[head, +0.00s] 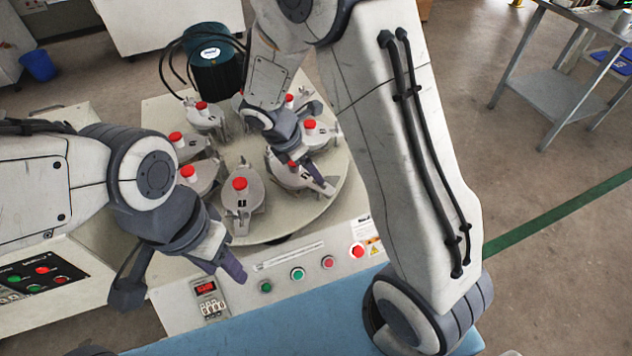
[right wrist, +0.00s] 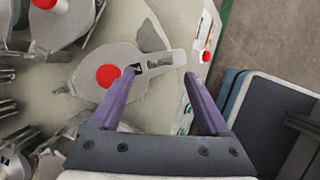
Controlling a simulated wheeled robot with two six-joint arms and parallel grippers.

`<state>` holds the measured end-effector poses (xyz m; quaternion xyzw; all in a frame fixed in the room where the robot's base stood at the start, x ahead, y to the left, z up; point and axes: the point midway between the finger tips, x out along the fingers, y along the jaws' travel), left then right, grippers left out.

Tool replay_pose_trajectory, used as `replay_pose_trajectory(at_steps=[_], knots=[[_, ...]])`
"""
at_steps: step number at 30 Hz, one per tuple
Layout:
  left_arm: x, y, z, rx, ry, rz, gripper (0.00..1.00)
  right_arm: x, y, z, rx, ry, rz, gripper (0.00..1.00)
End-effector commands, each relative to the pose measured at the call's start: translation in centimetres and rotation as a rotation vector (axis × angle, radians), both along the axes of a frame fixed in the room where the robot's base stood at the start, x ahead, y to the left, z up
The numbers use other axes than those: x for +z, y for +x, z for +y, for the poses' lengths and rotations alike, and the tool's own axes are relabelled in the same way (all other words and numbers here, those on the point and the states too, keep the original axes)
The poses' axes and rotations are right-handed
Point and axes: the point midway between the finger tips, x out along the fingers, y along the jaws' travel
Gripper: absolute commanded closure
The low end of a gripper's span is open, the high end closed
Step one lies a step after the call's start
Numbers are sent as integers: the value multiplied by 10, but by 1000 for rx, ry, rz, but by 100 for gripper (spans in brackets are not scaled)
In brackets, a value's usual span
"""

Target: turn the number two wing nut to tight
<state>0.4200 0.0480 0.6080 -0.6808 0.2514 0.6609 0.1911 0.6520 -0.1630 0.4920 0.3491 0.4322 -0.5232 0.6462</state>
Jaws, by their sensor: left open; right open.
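Several grey lidded pots with red caps stand in a ring on a round cream turntable (head: 285,222). One pot (head: 285,175) at the front right lies under my right gripper (head: 305,150). In the right wrist view the open purple fingers (right wrist: 164,75) straddle this pot's slotted bar (right wrist: 160,62), with its red cap (right wrist: 108,76) to the left. Whether a finger touches is unclear. A dark number mark shows beside the cap but is unreadable, and I cannot make out a wing nut. My left gripper (head: 182,282) is open and empty in front of the turntable.
A control panel with a red button (head: 357,251), green button (head: 298,274) and small red display (head: 206,287) fronts the turntable. A dark teal motor (head: 212,60) with black hoses stands behind. A blue surface (head: 250,335) lies in front. A metal table (head: 565,85) stands far right.

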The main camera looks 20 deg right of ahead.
Motion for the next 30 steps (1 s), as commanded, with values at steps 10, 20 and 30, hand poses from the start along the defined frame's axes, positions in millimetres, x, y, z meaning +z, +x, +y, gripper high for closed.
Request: replay_pose_trajectory(at_steps=[10,20,30], knots=[[-32,0,0,0,0,0,50,-47,4,-18,-2,0,-1,20],[-32,0,0,0,0,0,50,-49,4,-20,-1,0,0,20],[-31,0,0,0,0,0,50,-48,4,-20,-3,0,-1,100]])
